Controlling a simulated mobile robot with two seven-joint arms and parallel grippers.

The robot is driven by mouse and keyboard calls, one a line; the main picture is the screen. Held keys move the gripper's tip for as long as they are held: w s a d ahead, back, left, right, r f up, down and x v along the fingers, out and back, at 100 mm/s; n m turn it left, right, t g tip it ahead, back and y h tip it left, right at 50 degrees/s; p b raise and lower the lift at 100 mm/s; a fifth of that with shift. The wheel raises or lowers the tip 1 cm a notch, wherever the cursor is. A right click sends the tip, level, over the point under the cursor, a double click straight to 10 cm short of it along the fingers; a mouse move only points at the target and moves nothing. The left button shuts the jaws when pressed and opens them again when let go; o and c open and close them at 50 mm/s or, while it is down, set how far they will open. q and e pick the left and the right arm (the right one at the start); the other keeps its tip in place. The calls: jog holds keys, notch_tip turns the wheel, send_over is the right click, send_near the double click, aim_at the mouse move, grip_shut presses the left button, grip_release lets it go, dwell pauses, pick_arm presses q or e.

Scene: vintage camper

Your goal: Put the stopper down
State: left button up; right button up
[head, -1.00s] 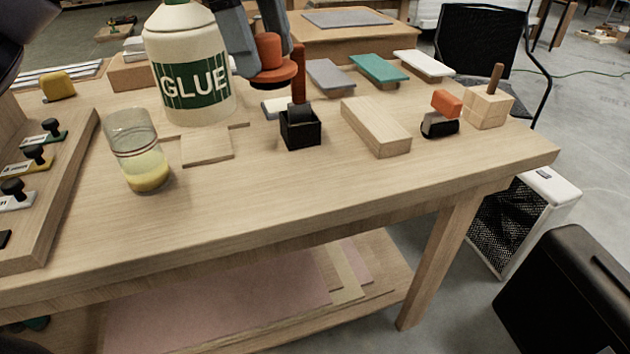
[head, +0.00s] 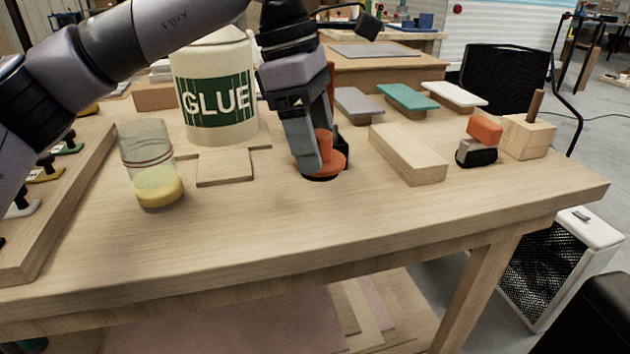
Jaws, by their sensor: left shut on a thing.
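The orange stopper (head: 325,142), with a round knob and a wider disc-shaped base, is between the fingers of my left gripper (head: 310,150). The gripper points down and is shut on it. The stopper looks upright, at or just above the wooden tabletop (head: 250,225); a dark rim shows under its base, and I cannot tell whether it touches. The glass jar (head: 152,170) with yellow liquid stands open on the table to the left. My right gripper is not in view.
The large glue bottle (head: 216,95) stands behind a thin wooden plate (head: 225,167). A black holder with a red stick is mostly hidden behind my left gripper. A wooden block (head: 407,152) lies to the right. The front of the tabletop is clear.

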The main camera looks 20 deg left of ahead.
pick_arm(q)
jog(key=shift+f+b, duration=0.35)
jog(key=shift+f, duration=2.4)
jog(key=shift+f, duration=0.15)
jog(key=o, duration=1.2)
jog(key=shift+r, duration=0.3)
jog(key=p+v, duration=0.2)
jog(key=v, duration=1)
